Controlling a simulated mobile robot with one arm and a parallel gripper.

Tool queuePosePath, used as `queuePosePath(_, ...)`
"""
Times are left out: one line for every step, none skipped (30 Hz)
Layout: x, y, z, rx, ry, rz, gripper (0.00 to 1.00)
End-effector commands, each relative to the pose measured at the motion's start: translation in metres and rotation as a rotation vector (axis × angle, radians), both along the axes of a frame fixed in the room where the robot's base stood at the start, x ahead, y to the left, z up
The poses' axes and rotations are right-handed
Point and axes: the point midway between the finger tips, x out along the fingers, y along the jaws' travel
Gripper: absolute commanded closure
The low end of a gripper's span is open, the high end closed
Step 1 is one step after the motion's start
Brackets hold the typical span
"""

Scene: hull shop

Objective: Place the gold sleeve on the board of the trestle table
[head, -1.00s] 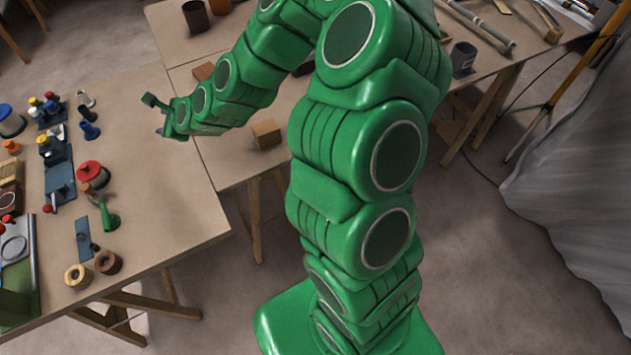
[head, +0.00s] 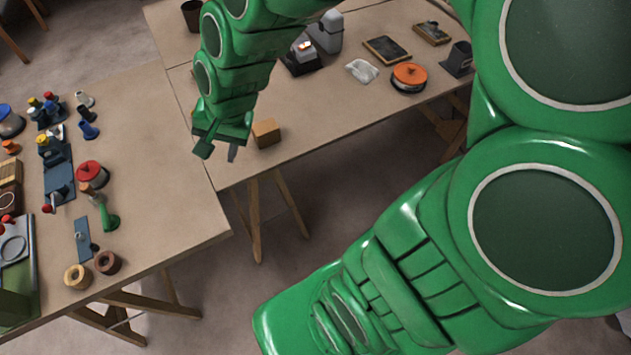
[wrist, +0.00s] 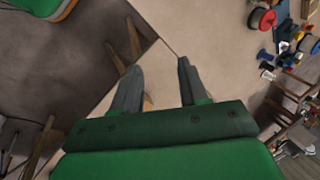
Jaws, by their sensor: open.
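A gold-tan ring, which looks like the gold sleeve (head: 77,276), rests near the front edge of the left trestle table (head: 165,190). A brown ring (head: 108,262) lies just right of it. Another trestle table (head: 330,125) adjoins at the back right. I cannot tell which table the task names. My gripper (head: 218,152) is open and empty over the seam between the tables, left of a wooden block (head: 266,132). Its two fingers are spread in the wrist view (wrist: 160,66), where the sleeve cannot be made out.
A red-topped spool (head: 92,174), a green part (head: 109,219) and a blue-grey plate (head: 83,239) lie near the sleeve. Several small items crowd the left edge. An orange-lidded tin (head: 409,78) stands on the back table. The left table's right half is clear.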

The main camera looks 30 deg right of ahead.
Motion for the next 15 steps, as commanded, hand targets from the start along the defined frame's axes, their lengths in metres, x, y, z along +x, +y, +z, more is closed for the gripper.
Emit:
queuePosePath(-0.013, -0.01, 0.007, -0.037, 0.005, 0.044, 0.57)
queuePosePath(-0.022, -0.015, 0.01, -0.059, 0.013, 0.074, 0.57)
queuePosePath(-0.033, -0.023, 0.013, -0.087, 0.028, 0.113, 0.57)
queuePosePath(-0.043, -0.028, 0.016, -0.107, 0.039, 0.143, 0.57)
queuePosePath(-0.051, -0.033, 0.019, -0.125, 0.046, 0.171, 0.57)
queuePosePath(-0.064, -0.041, 0.023, -0.151, 0.064, 0.209, 0.57)
queuePosePath(-0.073, -0.046, 0.026, -0.167, 0.074, 0.237, 0.57)
queuePosePath(-0.083, -0.051, 0.029, -0.183, 0.089, 0.265, 0.57)
queuePosePath(-0.095, -0.058, 0.033, -0.204, 0.106, 0.298, 0.57)
queuePosePath(-0.105, -0.063, 0.037, -0.219, 0.118, 0.324, 0.57)
queuePosePath(-0.115, -0.068, 0.04, -0.232, 0.134, 0.35, 0.57)
queuePosePath(-0.127, -0.074, 0.043, -0.246, 0.151, 0.382, 0.57)
queuePosePath(-0.137, -0.078, 0.046, -0.256, 0.169, 0.404, 0.57)
queuePosePath(-0.145, -0.082, 0.049, -0.264, 0.181, 0.425, 0.57)
queuePosePath(-0.156, -0.086, 0.052, -0.273, 0.196, 0.451, 0.57)
